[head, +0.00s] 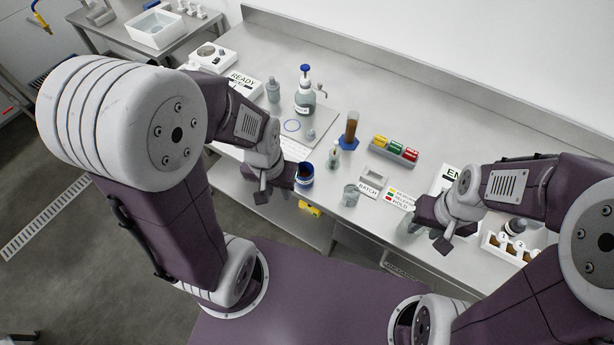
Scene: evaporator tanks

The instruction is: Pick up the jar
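A small dark blue jar (305,174) with an open top and dark contents stands upright near the bench's front edge. My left gripper (269,181) is just left of this jar, with its two fingers spread apart; its right finger looks close to the jar, and I cannot tell whether they touch. My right gripper (447,221) is over the front of the bench at the right, also spread and apparently empty. A clear glass vessel partly shows behind its left side.
The steel bench (455,120) holds a glass beaker (350,196), a small dropper bottle (333,155), a brown-filled cylinder (351,128), a blue-capped bottle (305,92), a coloured block rack (394,149) and a BATCH card (369,187). The bench's back strip is clear.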

